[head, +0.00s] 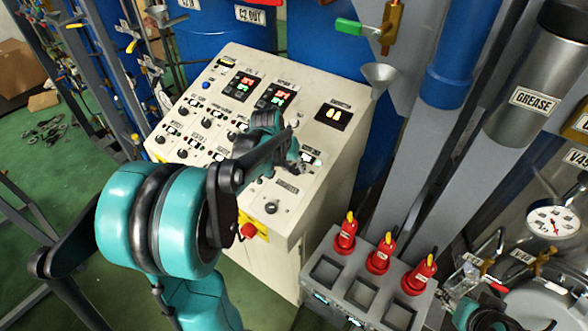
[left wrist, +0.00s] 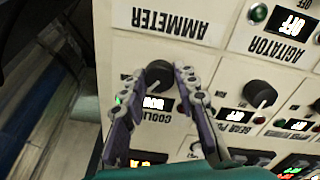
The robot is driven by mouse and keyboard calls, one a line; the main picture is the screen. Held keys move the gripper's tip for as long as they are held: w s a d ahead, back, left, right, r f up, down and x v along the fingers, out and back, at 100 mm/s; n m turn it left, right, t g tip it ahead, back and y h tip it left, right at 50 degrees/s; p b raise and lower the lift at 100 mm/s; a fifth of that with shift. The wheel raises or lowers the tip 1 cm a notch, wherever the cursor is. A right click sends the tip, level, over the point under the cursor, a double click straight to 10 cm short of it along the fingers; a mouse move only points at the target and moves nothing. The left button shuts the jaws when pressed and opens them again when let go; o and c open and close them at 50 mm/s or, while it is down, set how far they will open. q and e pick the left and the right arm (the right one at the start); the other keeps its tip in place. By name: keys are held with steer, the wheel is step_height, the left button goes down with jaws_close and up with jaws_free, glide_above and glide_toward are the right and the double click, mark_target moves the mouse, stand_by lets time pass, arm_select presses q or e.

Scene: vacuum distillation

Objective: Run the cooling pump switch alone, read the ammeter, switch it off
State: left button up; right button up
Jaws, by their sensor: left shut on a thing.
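In the left wrist view the panel appears upside down. The fingers of my left gripper (left wrist: 160,70) are closed around the black knob of the cooling switch (left wrist: 157,76), whose label starts "COOLI". The lit display by this knob is partly hidden by the fingers, and a green light glows at its side. A plate marked AMMETER (left wrist: 170,22) is beside the switch. In the head view my left gripper (head: 285,150) reaches over the cream control panel (head: 240,60), and its fingers are mostly hidden.
A red button on yellow (head: 249,231) is on the panel's front. A grey box with several red-handled pieces (head: 379,255) stands right of the panel.

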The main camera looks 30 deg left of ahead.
arm_select(q)
steer(key=n+b, duration=0.1)
steer(key=n, duration=0.2)
steer(key=shift+n, duration=0.3)
steer(key=shift+n+b, duration=0.3)
steer(key=shift+n, duration=1.1)
steer(key=o, duration=1.1)
steer(key=shift+o, duration=0.2)
steer(key=shift+s+r, duration=0.1)
steer(key=shift+r, duration=0.05)
steer(key=v, duration=1.1)
steer(key=shift+s+d+r, duration=0.15)
steer(key=shift+s+r, duration=0.1)
steer(key=shift+r, duration=0.05)
